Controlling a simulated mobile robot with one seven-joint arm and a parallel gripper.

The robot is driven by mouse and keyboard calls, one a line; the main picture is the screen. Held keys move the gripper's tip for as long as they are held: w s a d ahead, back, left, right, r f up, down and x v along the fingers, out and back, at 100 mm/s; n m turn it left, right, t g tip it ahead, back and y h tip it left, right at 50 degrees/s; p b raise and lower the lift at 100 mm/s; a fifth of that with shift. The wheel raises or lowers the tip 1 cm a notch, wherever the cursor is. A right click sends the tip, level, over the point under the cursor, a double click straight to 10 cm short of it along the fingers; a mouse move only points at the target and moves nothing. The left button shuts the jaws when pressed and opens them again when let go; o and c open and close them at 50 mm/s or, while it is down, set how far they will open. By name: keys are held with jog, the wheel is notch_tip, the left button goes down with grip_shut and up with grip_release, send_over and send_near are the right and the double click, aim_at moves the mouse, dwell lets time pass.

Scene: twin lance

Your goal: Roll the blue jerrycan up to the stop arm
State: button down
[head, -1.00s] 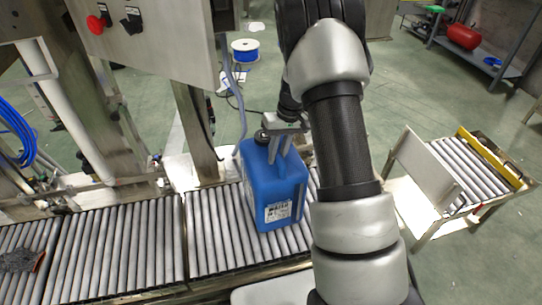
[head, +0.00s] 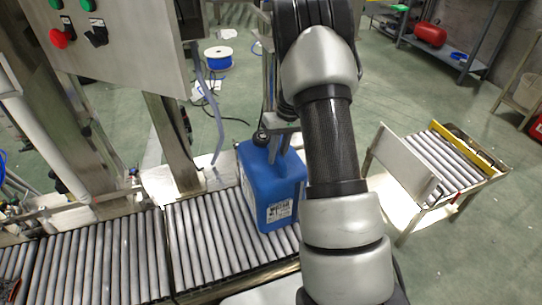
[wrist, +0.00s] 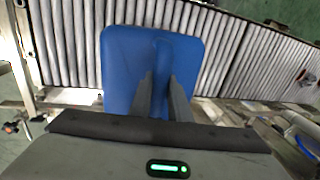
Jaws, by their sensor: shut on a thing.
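The blue jerrycan (head: 270,190) stands upright on the roller conveyor (head: 210,235), with a white label on its near side and a dark cap at its top left. My gripper (head: 281,146) comes down from above and is shut on its top handle. In the wrist view the two fingers (wrist: 160,80) straddle the raised handle ridge of the jerrycan (wrist: 125,60). My arm hides the rollers to the right of the jerrycan in the head view. I cannot make out the stop arm.
A steel post (head: 172,140) and control cabinet (head: 120,40) stand behind the conveyor at left. A separate roller stand (head: 400,165) with a yellow bar is at right. A blue cable spool (head: 218,57) lies on the floor behind. Visible rollers left of the jerrycan are clear.

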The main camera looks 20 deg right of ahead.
jog(key=shift+s+d+f, duration=0.1)
jog(key=shift+d+f, duration=0.05)
jog(key=shift+d, duration=4.25)
jog(key=d, duration=0.9)
jog(key=shift+f, duration=0.15)
jog(key=shift+s+d+f, duration=0.1)
jog(key=shift+s+d, duration=0.05)
jog(key=shift+d, duration=1.05)
jog(key=c, duration=1.7)
grip_release()
jog(key=shift+c, duration=0.2)
jog(key=o, duration=0.6)
jog(key=shift+w+r, duration=0.2)
